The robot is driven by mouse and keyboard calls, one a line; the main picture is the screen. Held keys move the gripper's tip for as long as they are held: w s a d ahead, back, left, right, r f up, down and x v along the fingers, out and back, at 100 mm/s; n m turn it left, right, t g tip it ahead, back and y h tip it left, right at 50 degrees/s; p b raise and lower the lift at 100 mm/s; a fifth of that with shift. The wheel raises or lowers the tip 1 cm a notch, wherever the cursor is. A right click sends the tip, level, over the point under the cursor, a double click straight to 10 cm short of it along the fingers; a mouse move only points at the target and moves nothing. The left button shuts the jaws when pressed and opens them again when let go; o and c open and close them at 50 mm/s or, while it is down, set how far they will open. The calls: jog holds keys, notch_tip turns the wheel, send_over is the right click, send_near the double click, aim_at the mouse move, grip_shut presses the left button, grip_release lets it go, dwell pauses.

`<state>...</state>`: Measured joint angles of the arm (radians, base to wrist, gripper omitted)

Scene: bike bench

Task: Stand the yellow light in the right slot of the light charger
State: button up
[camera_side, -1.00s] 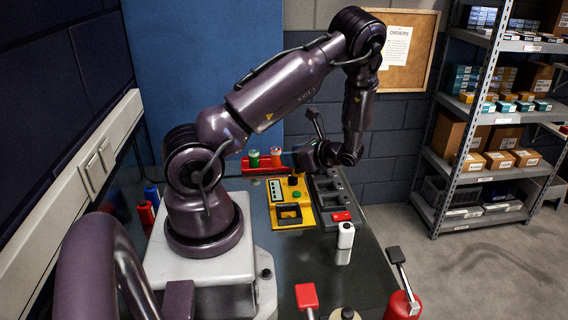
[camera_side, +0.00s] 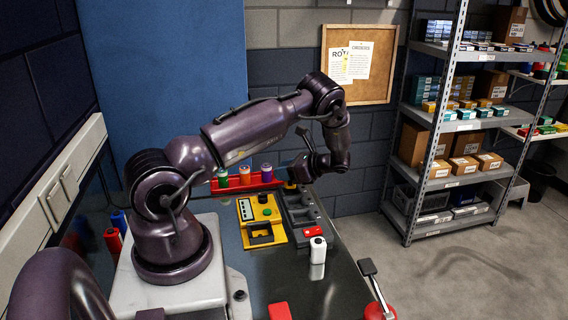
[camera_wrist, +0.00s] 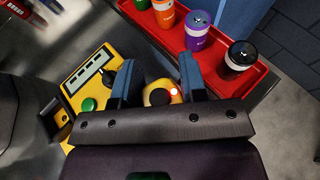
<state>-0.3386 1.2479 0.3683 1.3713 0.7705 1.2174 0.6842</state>
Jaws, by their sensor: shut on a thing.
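My gripper (camera_wrist: 160,84) has its two blue fingers closed on the sides of the yellow light, which has a dark round top and a small lit red dot. The yellow light (camera_wrist: 157,96) shows between the fingers in the wrist view. In the side view my gripper (camera_side: 294,181) is above the back of the bench, close to the red tray. A dark grey unit with recesses (camera_side: 301,214), seemingly the light charger, lies right of the yellow panel. A red piece (camera_side: 313,231) is at its front. Its back end is partly hidden by my gripper, and its slots are hard to make out.
A red tray (camera_side: 243,184) with green, orange and purple cups stands at the back; a black-topped cup (camera_wrist: 240,58) is at its right end. A yellow panel (camera_side: 260,222) with a green button lies left of the unit. A white bottle (camera_side: 318,251) stands in front.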

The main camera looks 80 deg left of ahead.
jog(key=shift+f, duration=1.15)
jog(key=shift+f, duration=0.5)
dwell(0.5)
jog(key=o, duration=0.8)
jog(key=shift+f, duration=0.1)
jog(key=shift+v, duration=5.55)
